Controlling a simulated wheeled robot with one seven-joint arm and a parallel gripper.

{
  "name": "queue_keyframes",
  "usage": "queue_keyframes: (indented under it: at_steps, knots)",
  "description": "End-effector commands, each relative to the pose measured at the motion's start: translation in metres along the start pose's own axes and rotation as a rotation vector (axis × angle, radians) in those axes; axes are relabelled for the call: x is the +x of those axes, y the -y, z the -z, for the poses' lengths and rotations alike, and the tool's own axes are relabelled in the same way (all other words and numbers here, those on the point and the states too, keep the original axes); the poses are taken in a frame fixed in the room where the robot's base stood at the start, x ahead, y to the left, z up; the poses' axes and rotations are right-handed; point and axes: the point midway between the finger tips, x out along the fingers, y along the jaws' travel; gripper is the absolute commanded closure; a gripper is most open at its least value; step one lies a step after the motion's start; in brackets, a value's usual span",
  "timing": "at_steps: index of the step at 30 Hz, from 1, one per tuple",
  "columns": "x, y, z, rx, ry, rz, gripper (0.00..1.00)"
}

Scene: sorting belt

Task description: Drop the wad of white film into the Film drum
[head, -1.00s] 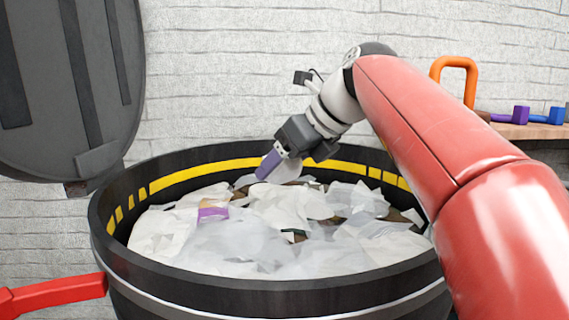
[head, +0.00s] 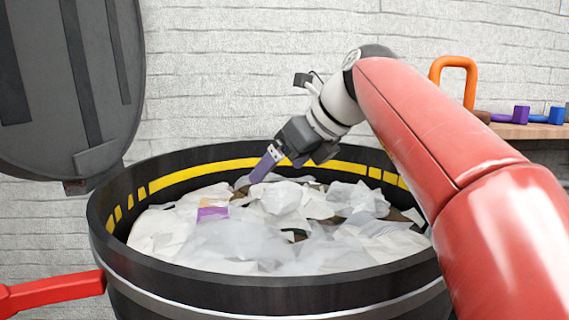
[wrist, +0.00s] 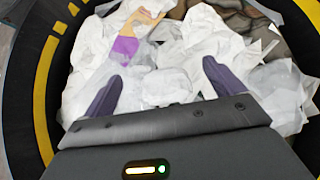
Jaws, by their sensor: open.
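The Film drum (head: 265,278) is a large black drum with a yellow band inside its rim, nearly full of crumpled white film. My gripper (head: 277,172) is over the back part of the drum opening, tilted down, its purple fingers apart. In the wrist view my gripper (wrist: 163,75) has its fingers spread with nothing clamped between them. A rounded white wad of film (wrist: 166,87) shows below and between the fingers, apparently lying on the other film. In the head view the wad (head: 284,196) blends with the heap, so its outline is hard to tell.
The drum's dark lid (head: 70,90) stands open at the left. A red bar (head: 55,291) meets the drum at the lower left. A shelf (head: 530,131) at the right holds purple and blue items; an orange handle (head: 455,68) rises beside it.

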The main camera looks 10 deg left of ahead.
Motion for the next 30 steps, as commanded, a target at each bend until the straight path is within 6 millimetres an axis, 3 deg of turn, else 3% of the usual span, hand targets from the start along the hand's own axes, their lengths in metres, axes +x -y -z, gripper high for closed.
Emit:
queue_keyframes:
  at_steps: [8, 24, 30]
  knots:
    - [-0.004, 0.000, -0.004, 0.000, 0.000, 0.000, 0.06]
    - [-0.051, 0.000, -0.051, 0.000, 0.000, 0.001, 0.06]
    - [-0.050, 0.000, -0.050, 0.000, 0.000, 0.000, 0.06]
